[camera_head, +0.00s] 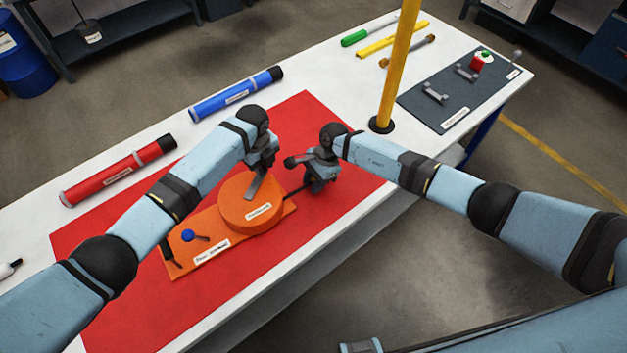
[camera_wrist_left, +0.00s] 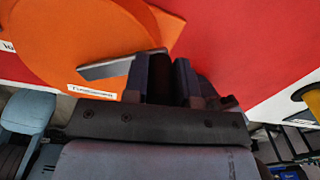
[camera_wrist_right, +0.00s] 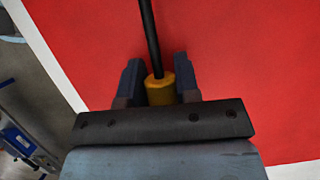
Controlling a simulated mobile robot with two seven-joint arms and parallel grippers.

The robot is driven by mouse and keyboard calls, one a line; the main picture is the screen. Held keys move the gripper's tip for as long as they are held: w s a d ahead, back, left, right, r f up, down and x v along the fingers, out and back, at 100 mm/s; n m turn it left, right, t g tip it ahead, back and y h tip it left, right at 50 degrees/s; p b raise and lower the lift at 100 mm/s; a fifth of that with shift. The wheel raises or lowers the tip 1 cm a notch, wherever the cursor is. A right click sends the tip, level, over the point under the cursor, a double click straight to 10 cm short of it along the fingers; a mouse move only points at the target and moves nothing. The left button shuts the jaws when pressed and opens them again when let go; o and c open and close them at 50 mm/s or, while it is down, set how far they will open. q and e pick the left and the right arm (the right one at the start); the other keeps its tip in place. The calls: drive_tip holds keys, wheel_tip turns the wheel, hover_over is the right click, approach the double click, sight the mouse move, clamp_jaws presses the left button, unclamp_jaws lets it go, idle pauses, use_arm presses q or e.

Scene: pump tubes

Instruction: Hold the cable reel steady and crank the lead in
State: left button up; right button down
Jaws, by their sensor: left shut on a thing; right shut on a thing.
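The orange cable reel (camera_head: 243,205) is a round drum on a flat orange base (camera_head: 195,255), lying on a red mat. A flat grey crank arm (camera_wrist_left: 108,68) crosses the drum's top. My left gripper (camera_head: 260,168) is over the drum's far edge; in its wrist view (camera_wrist_left: 172,80) it is shut at the crank arm's outer end, whose grip is hidden between the fingers. A black lead (camera_wrist_right: 150,38) leaves the reel on the right. My right gripper (camera_wrist_right: 158,75) is shut on the lead's yellow end piece (camera_wrist_right: 160,91), right of the reel, above the mat.
The red mat (camera_head: 330,205) is clear around the reel. A red tube (camera_head: 118,173) and a blue tube (camera_head: 237,94) lie behind it on the white table. A yellow post (camera_head: 397,70) stands behind my right arm. A dark mat (camera_head: 455,100) holds small parts.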

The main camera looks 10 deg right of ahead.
use_arm(q)
drive_tip(key=shift+s+f, duration=0.1)
drive_tip(key=shift+f, duration=0.15)
drive_tip(key=shift+s+d+m, duration=0.4)
drive_tip(key=shift+m, duration=0.5)
drive_tip(key=shift+f, duration=0.1)
drive_tip(key=shift+s+d+m, duration=0.3)
drive_tip(key=shift+m, duration=0.2)
drive_tip(key=shift+s+d+m, duration=0.15)
drive_tip(key=shift+m, duration=0.15)
